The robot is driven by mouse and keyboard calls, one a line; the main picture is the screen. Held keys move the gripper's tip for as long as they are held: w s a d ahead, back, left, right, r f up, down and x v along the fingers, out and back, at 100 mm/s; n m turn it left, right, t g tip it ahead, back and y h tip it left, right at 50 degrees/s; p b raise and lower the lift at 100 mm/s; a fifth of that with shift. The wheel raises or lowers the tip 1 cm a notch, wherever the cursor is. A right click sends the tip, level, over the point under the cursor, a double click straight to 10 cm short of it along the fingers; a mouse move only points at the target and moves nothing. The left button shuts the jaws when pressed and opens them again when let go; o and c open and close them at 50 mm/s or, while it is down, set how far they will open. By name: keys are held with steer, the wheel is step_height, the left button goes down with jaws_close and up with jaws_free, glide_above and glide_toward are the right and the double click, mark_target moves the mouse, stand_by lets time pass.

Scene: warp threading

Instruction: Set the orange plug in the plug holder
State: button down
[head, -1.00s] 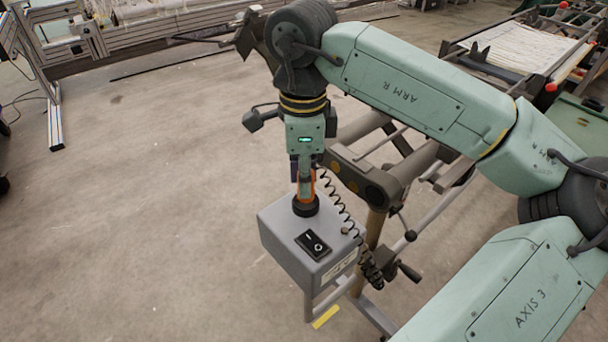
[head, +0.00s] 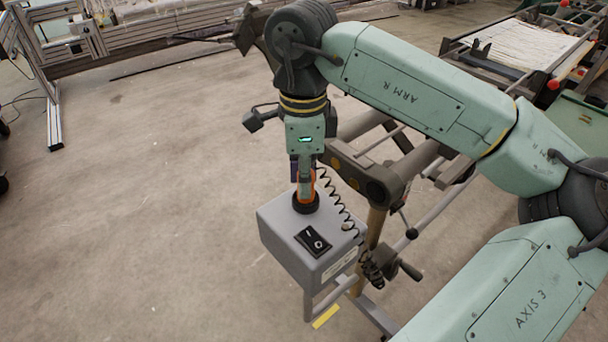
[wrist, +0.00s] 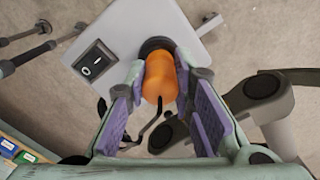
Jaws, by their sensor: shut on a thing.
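The orange plug (head: 308,190) stands about upright on top of a grey box. Its lower end meets the black round plug holder (head: 306,204). In the wrist view the plug (wrist: 160,78) lies between the two purple-padded fingers, with the black holder ring (wrist: 157,46) right at its far end. My gripper (head: 305,192) points straight down and is shut on the plug from both sides. How deep the plug sits in the holder is hidden.
The grey box (head: 290,249) carries a black rocker switch (head: 313,241) beside the holder. A coiled black cord (head: 343,205) hangs just right of my gripper. A loom frame with a crank (head: 408,271) stands close behind on the right. Floor on the left is clear.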

steer(key=shift+f+b, duration=0.65)
stand_by(0.7)
stand_by(0.4)
steer(key=c, duration=1.3)
jaws_free()
